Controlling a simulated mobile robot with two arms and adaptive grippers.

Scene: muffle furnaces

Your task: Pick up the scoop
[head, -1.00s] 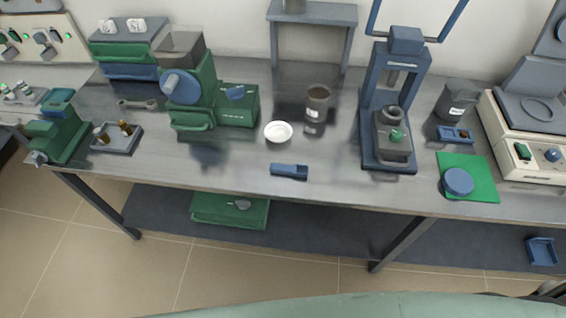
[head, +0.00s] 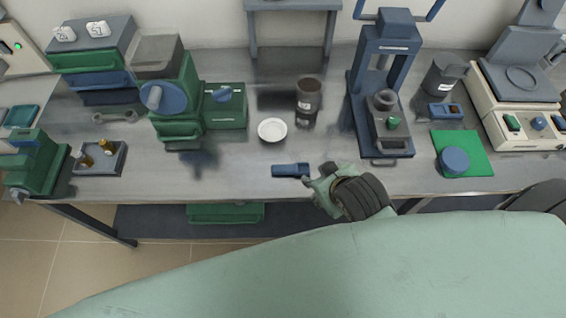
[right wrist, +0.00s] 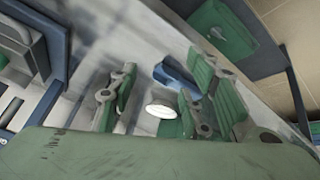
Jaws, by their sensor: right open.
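The scoop (head: 290,170) is a small blue piece with a dark handle end, lying flat near the front edge of the steel bench. My right gripper (head: 320,177) is just right of it, close to its handle end. In the right wrist view the scoop (right wrist: 176,75) shows between the spread fingers of the right gripper (right wrist: 165,95), partly hidden by a finger. The right gripper is open and empty; I cannot tell whether it touches the scoop. My left gripper is not in view.
A white dish (head: 272,130) and a dark brown jar (head: 308,103) stand behind the scoop. A blue press (head: 385,80) stands right of them, and a green mill (head: 180,100) left. A blue round lid (head: 455,159) lies on a green mat (head: 482,160).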

